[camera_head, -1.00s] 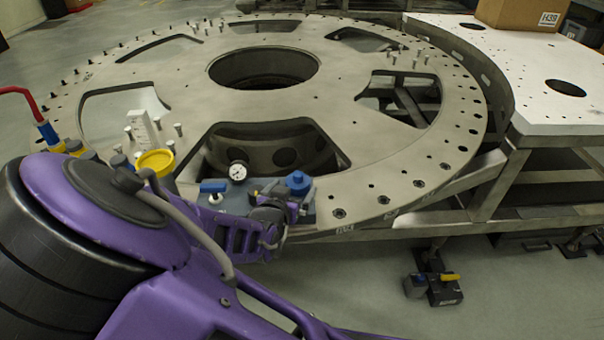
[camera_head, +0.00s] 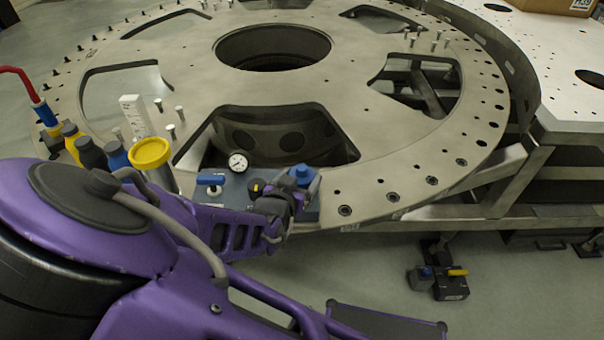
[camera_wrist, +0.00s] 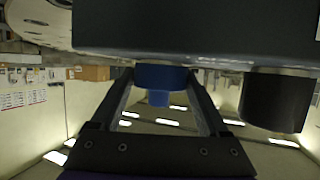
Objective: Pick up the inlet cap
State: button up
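The blue inlet cap (camera_head: 301,174) sits on a grey block (camera_head: 236,191) at the near edge of the round plate. It also shows in the wrist view (camera_wrist: 160,77), with a narrower nub pointing towards my gripper. My gripper (camera_head: 297,188) is at the cap, partly hidden by its own wrist in the head view. In the wrist view my gripper's two fingers (camera_wrist: 161,80) stand on either side of the cap, spread apart. Narrow gaps seem to show beside the cap; contact is hard to judge.
On the same block are a gauge (camera_head: 238,163), a blue-handled valve (camera_head: 210,180) and a black knob with a yellow mark (camera_head: 257,187); a dark cylinder (camera_wrist: 276,99) is close beside my right finger in the wrist view. A yellow-topped cylinder (camera_head: 150,153) stands left.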

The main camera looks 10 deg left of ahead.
jog(key=c, duration=0.8)
jog(key=shift+r, duration=0.1)
